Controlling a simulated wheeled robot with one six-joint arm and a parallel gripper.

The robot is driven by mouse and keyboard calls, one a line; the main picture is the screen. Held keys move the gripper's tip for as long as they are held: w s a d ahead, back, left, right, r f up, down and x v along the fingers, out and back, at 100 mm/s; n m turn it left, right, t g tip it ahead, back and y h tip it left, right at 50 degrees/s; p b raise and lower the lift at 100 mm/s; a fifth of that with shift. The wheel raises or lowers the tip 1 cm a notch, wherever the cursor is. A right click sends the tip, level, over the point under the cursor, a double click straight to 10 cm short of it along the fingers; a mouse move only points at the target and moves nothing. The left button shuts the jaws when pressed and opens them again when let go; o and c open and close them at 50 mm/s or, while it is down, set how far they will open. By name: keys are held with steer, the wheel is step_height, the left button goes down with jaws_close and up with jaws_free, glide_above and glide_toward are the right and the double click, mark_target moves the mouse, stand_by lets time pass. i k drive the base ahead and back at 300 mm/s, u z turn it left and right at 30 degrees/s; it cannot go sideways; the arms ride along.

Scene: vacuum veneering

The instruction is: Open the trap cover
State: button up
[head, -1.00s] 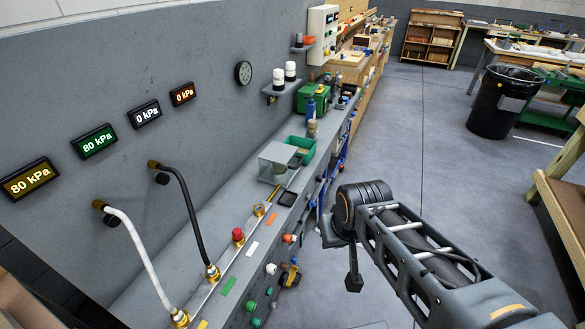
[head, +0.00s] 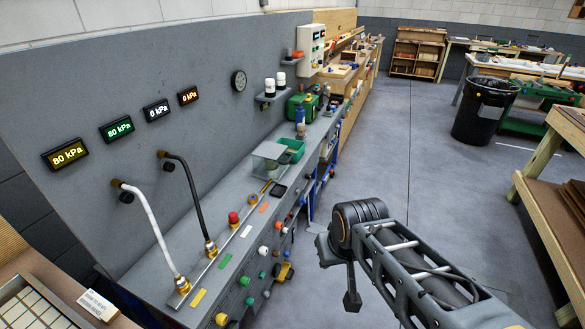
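A clear-sided box with a pale flat top (head: 270,153) stands on the grey bench, left of an open green bin. It may be the trap cover, but I cannot tell for sure; its top looks level. My arm reaches in from the lower right and ends in a thick black joint, with a small dark part hanging below it over the floor. This end is right of the bench, apart from the box. I cannot make out gripper fingers or anything held.
Gauges (head: 65,153) hang on the grey panel. A white hose (head: 150,225) and a black hose (head: 190,195) arch to the bench's front rail, near a red button (head: 233,218). Coloured knobs line the front. A black bin (head: 484,112) stands on the open floor at the right.

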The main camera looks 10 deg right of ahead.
mark_target(269, 151)
steer(key=z, duration=0.1)
steer(key=i, duration=1.05)
steer(key=u, duration=0.45)
